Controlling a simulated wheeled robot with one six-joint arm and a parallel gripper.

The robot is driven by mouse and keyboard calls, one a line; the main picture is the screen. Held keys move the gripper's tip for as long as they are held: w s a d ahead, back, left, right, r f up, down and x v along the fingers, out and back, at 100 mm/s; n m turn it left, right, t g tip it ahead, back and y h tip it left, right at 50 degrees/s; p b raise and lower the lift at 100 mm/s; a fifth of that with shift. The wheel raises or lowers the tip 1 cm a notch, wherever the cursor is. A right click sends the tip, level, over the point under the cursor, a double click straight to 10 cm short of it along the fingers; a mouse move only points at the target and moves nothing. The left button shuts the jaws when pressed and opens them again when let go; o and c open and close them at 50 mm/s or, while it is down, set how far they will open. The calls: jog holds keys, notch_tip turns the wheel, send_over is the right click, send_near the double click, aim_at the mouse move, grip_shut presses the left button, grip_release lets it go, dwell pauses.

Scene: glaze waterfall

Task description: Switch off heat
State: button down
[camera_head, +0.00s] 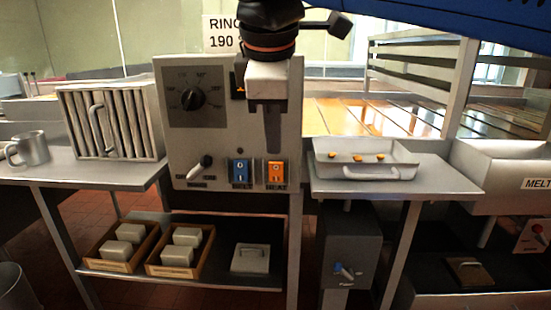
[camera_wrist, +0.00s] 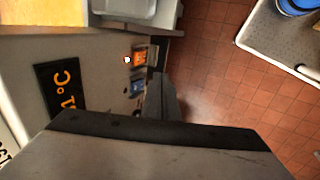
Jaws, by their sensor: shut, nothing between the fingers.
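The orange HEAT switch (camera_head: 275,172) is at the lower right of the grey control panel (camera_head: 225,130). It also shows in the wrist view (camera_wrist: 140,55), with a small bright spot beside it. Which way its rocker is tipped is too small to tell. The blue BELT switch (camera_head: 240,172) is just left of it. My gripper (camera_head: 272,148) is shut and empty, pointing down in front of the panel, with its tips a little above the HEAT switch in the picture. In the wrist view my gripper (camera_wrist: 160,95) appears beside the switches; contact is not clear.
The panel also has a round dial (camera_head: 193,99) and a selector knob (camera_head: 205,163). An orange °C display (camera_wrist: 65,90) shows in the wrist view. A metal tray (camera_head: 365,158) stands right of the panel, and a mug (camera_head: 30,149) at far left. Wooden boxes (camera_head: 120,247) sit on the shelf below.

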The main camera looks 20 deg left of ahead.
aim_at(276, 163)
jog(key=x, duration=0.3)
jog(key=w+x, duration=0.1)
jog(key=x, duration=0.3)
jog(key=w+r+x, duration=0.1)
jog(key=x, duration=0.2)
jog(key=shift+w+a+f, duration=0.25)
jog(key=shift+f, duration=0.1)
jog(key=shift+w+a+r, duration=0.1)
jog(key=shift+w+a, duration=0.05)
jog(key=shift+w, duration=0.5)
jog(key=shift+w+a+r, duration=0.1)
jog(key=shift+w, duration=0.2)
jog(key=shift+r, duration=0.15)
jog(key=shift+r, duration=0.65)
